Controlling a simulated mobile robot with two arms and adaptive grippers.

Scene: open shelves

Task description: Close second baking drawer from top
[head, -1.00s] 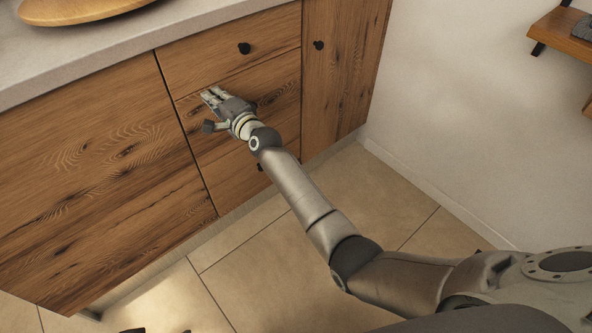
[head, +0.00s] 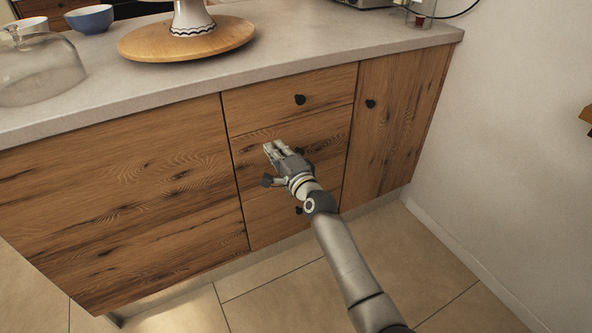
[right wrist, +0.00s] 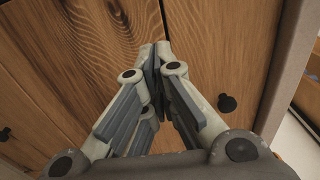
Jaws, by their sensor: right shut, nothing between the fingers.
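The second drawer from the top (head: 325,126) sits in the middle of a three-drawer stack in the wooden cabinet. Its front looks level with the drawers above and below. My right gripper (head: 272,150) is in front of this drawer's left part, with its fingers toward the wood. In the right wrist view the right gripper (right wrist: 158,52) is shut and empty, its tips at or very close to a wooden front; contact cannot be told. The second drawer's knob is mostly hidden behind my gripper. My left gripper is not in view.
The top drawer (head: 252,103) and the bottom drawer (head: 268,222) look shut. A cabinet door (head: 392,125) stands to the right. The counter holds a round wooden board (head: 140,46), a glass dome (head: 38,75) and a blue bowl (head: 90,20). The tiled floor is clear.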

